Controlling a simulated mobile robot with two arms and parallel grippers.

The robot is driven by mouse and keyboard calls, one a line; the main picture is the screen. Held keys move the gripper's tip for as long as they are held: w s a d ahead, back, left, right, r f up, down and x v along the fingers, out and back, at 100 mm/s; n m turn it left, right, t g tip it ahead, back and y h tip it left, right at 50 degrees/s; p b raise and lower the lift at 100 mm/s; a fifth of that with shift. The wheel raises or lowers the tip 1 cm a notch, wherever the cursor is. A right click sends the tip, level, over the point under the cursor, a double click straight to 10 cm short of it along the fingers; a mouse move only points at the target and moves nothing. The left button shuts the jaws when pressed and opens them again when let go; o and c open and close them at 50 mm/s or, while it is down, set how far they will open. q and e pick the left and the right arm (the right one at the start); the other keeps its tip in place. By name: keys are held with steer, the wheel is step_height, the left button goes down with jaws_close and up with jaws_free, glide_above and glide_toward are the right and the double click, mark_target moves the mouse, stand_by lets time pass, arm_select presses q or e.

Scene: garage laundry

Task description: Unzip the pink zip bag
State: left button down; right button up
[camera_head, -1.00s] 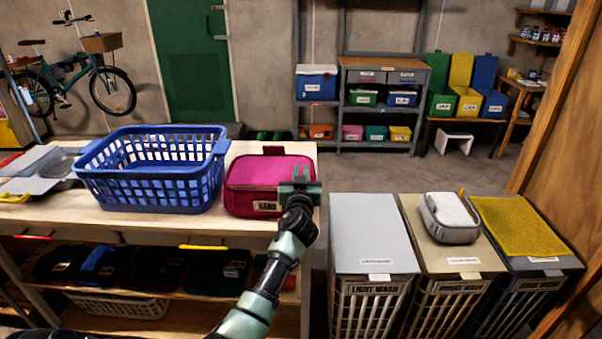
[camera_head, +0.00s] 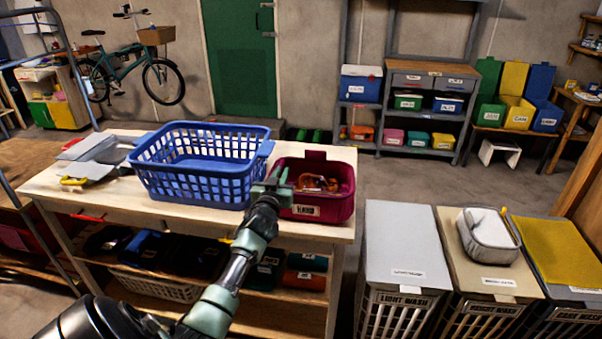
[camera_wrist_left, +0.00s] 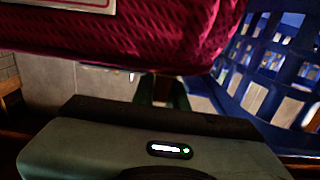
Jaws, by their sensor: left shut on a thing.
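The pink zip bag (camera_head: 328,207) stands at the right end of the wooden worktable, its label facing me. Its top is open, and orange-brown things (camera_head: 318,183) show inside. My left gripper (camera_head: 277,177) is at the bag's left front corner, level with the rim, between the bag and the blue basket. It is shut, seemingly on the zip pull, which is too small to make out. In the left wrist view the bag's pink woven side (camera_wrist_left: 150,42) fills the top, with the gripper fingers (camera_wrist_left: 162,88) just below. My right gripper is not in view.
A blue laundry basket (camera_head: 190,183) stands directly left of the bag. Lidded wash hampers (camera_head: 405,240) stand right of the table across a gap, with a grey pouch (camera_head: 487,240) on the middle one.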

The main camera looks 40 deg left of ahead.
arm_select(q)
steer(key=shift+s+a, duration=0.4)
steer(key=shift+a, duration=0.25)
steer(key=c, duration=1.4)
jaws_free()
steer(key=shift+a, duration=0.1)
steer(key=v, duration=0.8)
steer(key=shift+b, duration=0.3)
steer(key=shift+a, duration=0.1)
